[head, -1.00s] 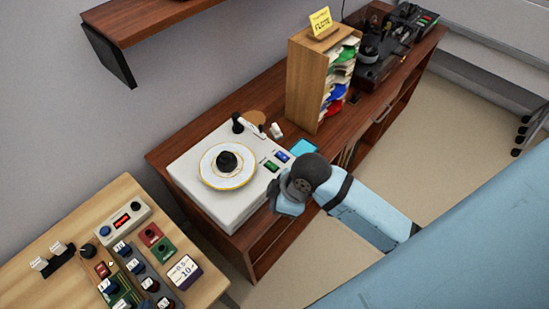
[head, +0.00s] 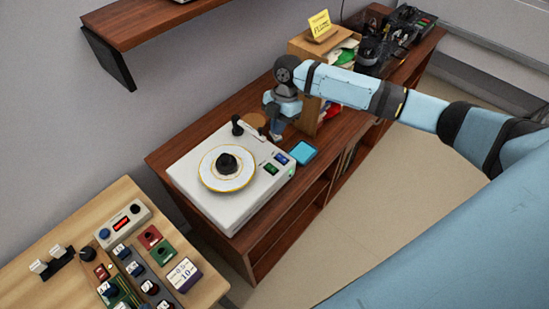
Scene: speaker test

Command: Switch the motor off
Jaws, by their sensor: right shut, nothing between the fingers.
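A white box with a round white platter and black centre knob (head: 227,163) stands on the dark wooden cabinet. I cannot read which control is the motor's. A blue switch (head: 281,158) and a green switch (head: 270,169) are on its right part, and a small green light (head: 291,171) shows on its right side. A black knob (head: 238,125) stands at its back corner. My right gripper (head: 276,133) points down, shut and empty, at the box's back right edge; contact is unclear. It hides the pale parts there. My left gripper is out of view.
A cyan pad (head: 302,152) lies right of the box. A wooden rack (head: 307,48) with coloured items stands behind my right arm, and dark equipment (head: 374,50) beyond it. A light wooden table (head: 55,219) with several control modules is at lower left.

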